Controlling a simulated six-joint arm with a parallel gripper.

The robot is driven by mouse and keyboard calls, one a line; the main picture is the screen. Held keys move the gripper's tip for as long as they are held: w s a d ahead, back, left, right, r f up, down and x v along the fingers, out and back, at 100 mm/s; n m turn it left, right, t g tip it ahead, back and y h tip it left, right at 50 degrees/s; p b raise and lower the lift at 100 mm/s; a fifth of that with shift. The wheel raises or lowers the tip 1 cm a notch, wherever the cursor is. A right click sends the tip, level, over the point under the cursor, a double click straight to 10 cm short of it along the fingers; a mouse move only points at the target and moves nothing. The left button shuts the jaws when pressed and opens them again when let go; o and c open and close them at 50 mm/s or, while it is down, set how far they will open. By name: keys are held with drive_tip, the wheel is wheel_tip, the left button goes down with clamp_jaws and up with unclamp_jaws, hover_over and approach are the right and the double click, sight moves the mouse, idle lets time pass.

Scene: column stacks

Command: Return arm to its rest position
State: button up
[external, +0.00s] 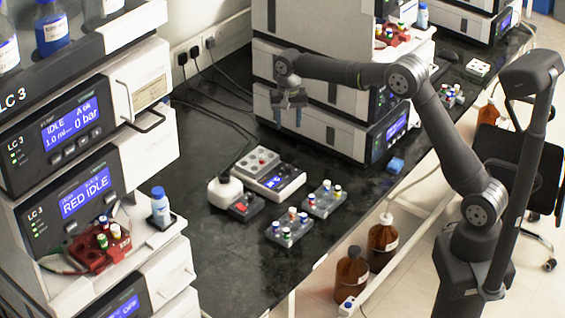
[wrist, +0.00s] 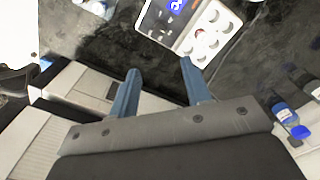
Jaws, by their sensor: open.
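My gripper (external: 289,116) hangs over the dark bench in the external view, in front of the middle instrument stack (external: 340,135). My arm stretches left from its base at the right, its forearm passing in front of that stack. In the wrist view my two blue-grey fingers (wrist: 160,85) stand apart with nothing between them. The bench (wrist: 255,75) shows beneath and beyond them. No held object is visible.
A grey block device with a blue display (external: 268,174) and several vial racks (external: 325,199) stand on the bench. The LC 3 stack (external: 75,165) with a red vial rack (external: 100,247) rises at left. Brown bottles (external: 352,270) stand below the bench edge. The bench's front left is clear.

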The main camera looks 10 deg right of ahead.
sight(288, 166)
drive_tip(key=shift+r, duration=0.3)
wheel_tip(288, 166, down, 18)
drive_tip(key=shift+r, duration=0.2)
idle(0.5)
drive_tip(key=shift+r, duration=0.1)
